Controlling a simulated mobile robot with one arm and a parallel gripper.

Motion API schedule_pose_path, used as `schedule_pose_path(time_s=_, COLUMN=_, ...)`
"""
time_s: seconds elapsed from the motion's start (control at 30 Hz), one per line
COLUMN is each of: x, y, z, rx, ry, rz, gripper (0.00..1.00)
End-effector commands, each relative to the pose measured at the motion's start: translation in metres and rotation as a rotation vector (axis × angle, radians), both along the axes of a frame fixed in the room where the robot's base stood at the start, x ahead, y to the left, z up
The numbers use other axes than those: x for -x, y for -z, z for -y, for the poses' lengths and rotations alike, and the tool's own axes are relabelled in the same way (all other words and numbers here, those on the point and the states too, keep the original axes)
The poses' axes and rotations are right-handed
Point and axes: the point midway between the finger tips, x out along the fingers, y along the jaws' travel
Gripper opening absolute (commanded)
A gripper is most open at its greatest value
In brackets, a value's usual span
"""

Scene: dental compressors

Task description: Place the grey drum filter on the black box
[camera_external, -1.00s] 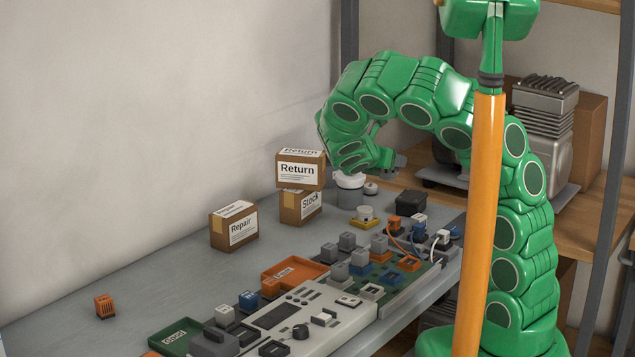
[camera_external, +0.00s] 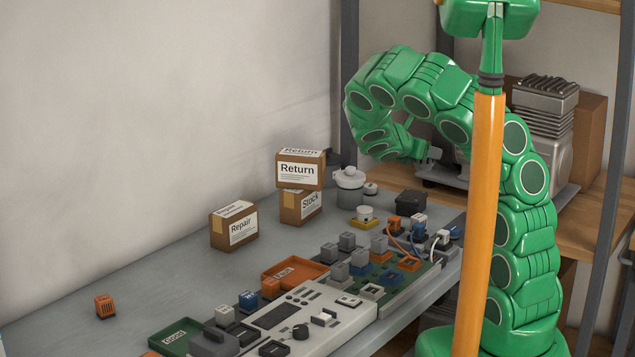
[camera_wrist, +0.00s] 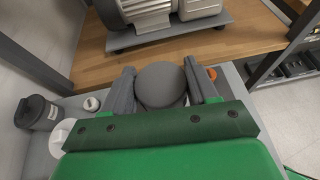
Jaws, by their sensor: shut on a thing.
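My gripper (camera_wrist: 162,88) is shut on the grey drum filter (camera_wrist: 160,84), a round, plain grey body between its two grey fingers in the wrist view. In the external view my gripper (camera_external: 432,156) is raised above the back right of the bench, and the held filter cannot be made out there. The black box (camera_external: 410,203) sits on the bench near its right edge, lower than my gripper and slightly left of it in the picture. I cannot make out the black box in the wrist view.
A white-lidded grey canister (camera_external: 349,190), a small white-and-yellow part (camera_external: 364,215) and stacked Return (camera_external: 299,170) and Stock (camera_external: 301,206) boxes stand left of the black box. A circuit board with modules lies in front. A compressor (camera_external: 542,120) stands on the wooden shelf (camera_external: 585,217) behind.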

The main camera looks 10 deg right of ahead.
Motion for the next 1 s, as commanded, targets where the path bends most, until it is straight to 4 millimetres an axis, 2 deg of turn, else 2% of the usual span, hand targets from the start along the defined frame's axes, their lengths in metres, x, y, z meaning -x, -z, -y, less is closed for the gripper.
schedule_pose_path(time_s=0.27, x=-0.036, y=0.017, z=-0.001, rx=-0.001, ry=0.003, rz=-0.001, gripper=0.29)
schedule_pose_path(time_s=0.6, x=-0.063, y=0.053, z=-0.002, rx=0.001, ry=0.002, rz=-0.003, gripper=0.29)
schedule_pose_path(time_s=0.8, x=-0.075, y=0.067, z=-0.004, rx=0.0, ry=0.0, rz=-0.003, gripper=0.29)
schedule_pose_path(time_s=1.0, x=-0.078, y=0.071, z=-0.004, rx=0.0, ry=0.001, rz=-0.002, gripper=0.29)
